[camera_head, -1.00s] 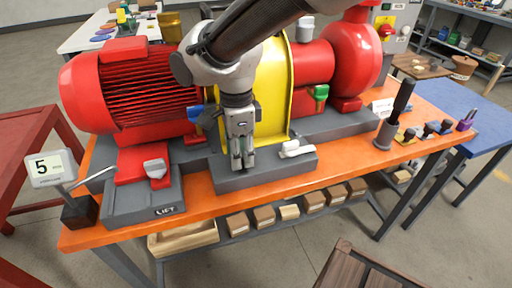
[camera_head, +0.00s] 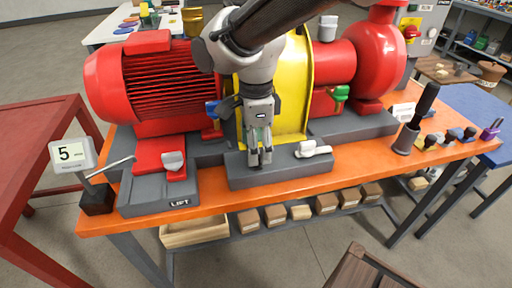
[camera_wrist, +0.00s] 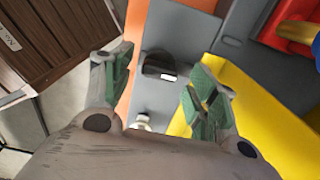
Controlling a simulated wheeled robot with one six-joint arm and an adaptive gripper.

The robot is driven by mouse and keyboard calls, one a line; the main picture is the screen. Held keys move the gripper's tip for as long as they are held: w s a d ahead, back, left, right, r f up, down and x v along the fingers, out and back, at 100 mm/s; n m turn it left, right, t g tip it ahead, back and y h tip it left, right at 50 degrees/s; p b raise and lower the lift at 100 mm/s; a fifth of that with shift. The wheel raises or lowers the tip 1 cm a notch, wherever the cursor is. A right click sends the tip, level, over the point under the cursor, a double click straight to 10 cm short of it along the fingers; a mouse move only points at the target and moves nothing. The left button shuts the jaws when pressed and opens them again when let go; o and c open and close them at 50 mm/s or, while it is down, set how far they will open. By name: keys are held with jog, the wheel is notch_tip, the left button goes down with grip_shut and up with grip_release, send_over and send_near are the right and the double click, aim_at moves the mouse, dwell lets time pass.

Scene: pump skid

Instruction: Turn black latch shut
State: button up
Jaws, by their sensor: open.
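The black latch (camera_wrist: 158,66) shows in the wrist view as a small dark block with a pale label, on a grey surface. It lies between the lines of my two fingers, beyond their tips, and I see no contact. My gripper (camera_wrist: 160,88) is open and empty, with green pads on both fingers. In the head view my gripper (camera_head: 260,160) points down over the grey block (camera_head: 285,177) in front of the yellow guard. There the fingers largely hide the latch, so its angle is unclear.
A white handle (camera_head: 312,149) sits on the grey block just right of my gripper. The yellow guard (camera_head: 295,90) stands close behind. A red motor (camera_head: 140,85) is to the left, and a black upright lever (camera_head: 418,118) to the right. The orange bench front (camera_head: 300,197) is clear.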

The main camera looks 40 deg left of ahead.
notch_tip(320, 180, up, 11)
jog(key=shift+f, duration=0.1)
dwell(0.6)
